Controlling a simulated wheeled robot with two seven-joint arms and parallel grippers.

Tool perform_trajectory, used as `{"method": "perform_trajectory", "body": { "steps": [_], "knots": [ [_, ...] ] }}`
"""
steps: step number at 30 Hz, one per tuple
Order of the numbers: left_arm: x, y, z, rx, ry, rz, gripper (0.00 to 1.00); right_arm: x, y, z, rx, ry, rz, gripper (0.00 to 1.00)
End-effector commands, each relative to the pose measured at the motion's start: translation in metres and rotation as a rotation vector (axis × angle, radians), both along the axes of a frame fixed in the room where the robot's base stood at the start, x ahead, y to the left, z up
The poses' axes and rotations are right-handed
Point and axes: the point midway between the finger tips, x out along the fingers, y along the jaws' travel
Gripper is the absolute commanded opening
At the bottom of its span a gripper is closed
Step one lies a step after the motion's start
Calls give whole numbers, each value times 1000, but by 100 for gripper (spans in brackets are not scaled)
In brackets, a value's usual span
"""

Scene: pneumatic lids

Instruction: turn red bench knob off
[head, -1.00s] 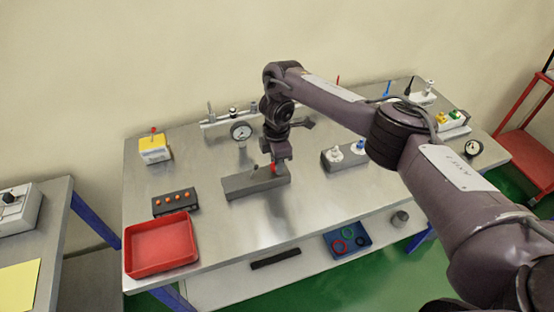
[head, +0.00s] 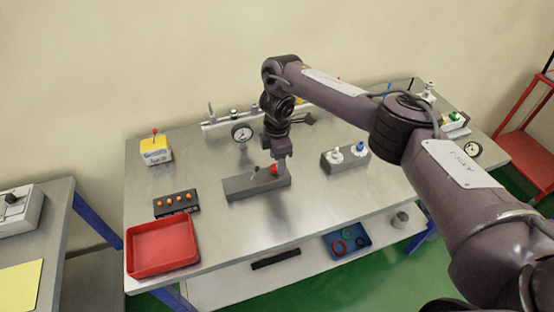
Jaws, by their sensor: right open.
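The red knob (head: 274,169) sits on top of the long grey block (head: 240,189) near the middle of the bench. My right gripper (head: 281,160) reaches down from above at the knob's right side and hides part of it. The gripper is open; I cannot tell whether a finger touches the knob. A small dark part (head: 255,170) stands on the block left of the knob. The knob's pointing direction is too small to read. My left gripper is not in view.
A black strip with orange buttons (head: 176,203) and a red tray (head: 162,246) lie at the left. A grey block with white and blue fittings (head: 345,158) stands to the right. A gauge (head: 242,133) is behind. The bench (head: 310,205) in front is clear.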

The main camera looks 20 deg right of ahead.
Motion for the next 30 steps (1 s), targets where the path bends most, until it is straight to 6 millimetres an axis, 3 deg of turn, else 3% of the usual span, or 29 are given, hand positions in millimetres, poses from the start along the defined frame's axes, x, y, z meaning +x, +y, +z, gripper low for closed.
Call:
{"method": "perform_trajectory", "body": {
  "steps": [1,3,10,30],
  "knots": [
    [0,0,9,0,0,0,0,1,0,16,-1,-3,2,49],
    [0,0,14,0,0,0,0,1,0,29,-2,-5,3,49],
    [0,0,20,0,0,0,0,1,0,55,0,-3,1,49],
    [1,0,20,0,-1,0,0,0,1,59,1,0,0,49]
  ]
}}
